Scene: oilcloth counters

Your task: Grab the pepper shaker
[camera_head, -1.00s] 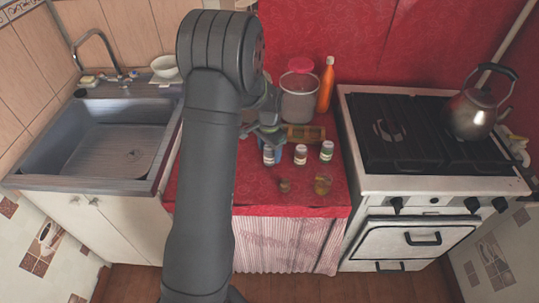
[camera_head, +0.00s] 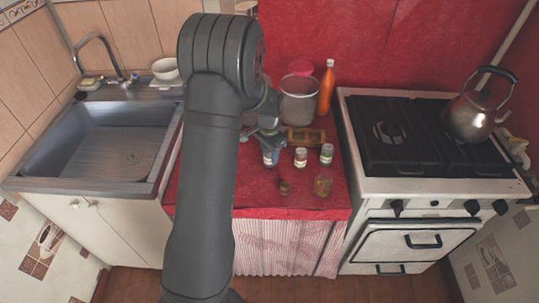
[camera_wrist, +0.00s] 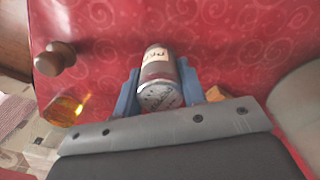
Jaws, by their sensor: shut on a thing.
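The pepper shaker (camera_wrist: 157,72), a small jar with dark contents, a pale label and a perforated metal cap, is between the two blue fingers of my gripper (camera_wrist: 158,92) in the wrist view. The label is only partly legible. My gripper is shut on the shaker, one finger on each side. In the head view my gripper (camera_head: 269,148) is at the leftmost jar of a row on the red counter, partly behind my arm. I cannot tell whether the shaker is clear of the counter.
Two similar jars, the middle one (camera_head: 300,157) and the right one (camera_head: 326,153), stand just right. A wooden rack (camera_head: 310,137), a pot (camera_head: 298,106) and an orange bottle (camera_head: 326,90) are behind. A small brown item (camera_head: 284,187) and an amber glass (camera_head: 322,186) are in front.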

